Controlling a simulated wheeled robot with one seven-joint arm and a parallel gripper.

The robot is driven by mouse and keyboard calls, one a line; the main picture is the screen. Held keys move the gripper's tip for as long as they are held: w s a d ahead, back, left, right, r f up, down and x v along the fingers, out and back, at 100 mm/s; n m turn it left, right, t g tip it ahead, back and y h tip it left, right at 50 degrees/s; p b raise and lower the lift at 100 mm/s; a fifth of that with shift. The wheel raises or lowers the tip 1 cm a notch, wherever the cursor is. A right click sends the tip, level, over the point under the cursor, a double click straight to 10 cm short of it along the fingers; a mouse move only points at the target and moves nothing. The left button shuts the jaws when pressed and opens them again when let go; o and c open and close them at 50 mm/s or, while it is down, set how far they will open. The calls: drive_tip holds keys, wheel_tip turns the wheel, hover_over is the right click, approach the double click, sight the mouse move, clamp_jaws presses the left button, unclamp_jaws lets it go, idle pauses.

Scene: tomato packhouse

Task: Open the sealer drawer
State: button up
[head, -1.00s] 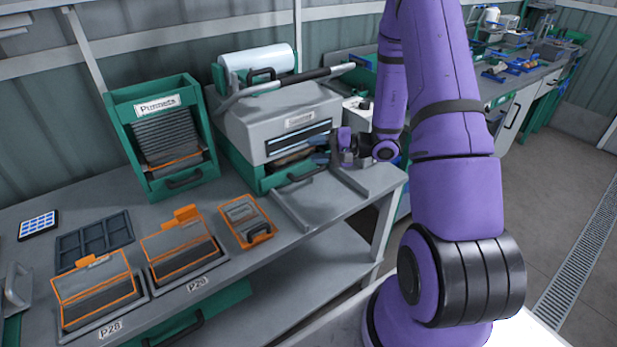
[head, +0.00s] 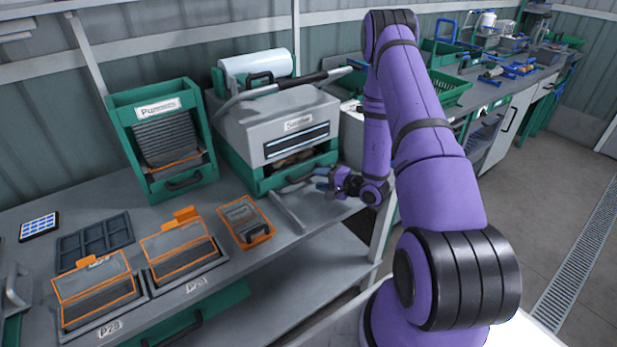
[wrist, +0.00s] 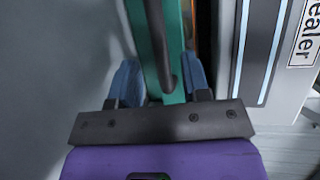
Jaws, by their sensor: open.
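The sealer (head: 275,122) is a grey box-shaped machine with a label and a dark slot, standing on the bench. Its drawer (head: 262,183) is the green front at its base, with a dark bar handle (head: 297,184), and looks shut. My gripper (head: 322,181) is at the right end of the handle, its blue fingers apart. In the wrist view my gripper (wrist: 161,82) has one finger on each side of the dark handle (wrist: 157,40), with the green drawer front (wrist: 175,30) behind. I cannot tell whether a finger touches the handle.
A green punnet rack (head: 163,140) stands left of the sealer. Orange-edged trays, including a small one (head: 246,222), lie on the bench. Rails (head: 288,212) run on the bench before the drawer. A film roll (head: 257,64) is behind the sealer.

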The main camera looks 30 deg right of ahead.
sight(308, 176)
drive_tip(key=shift+x, duration=2.5)
clamp_jaws()
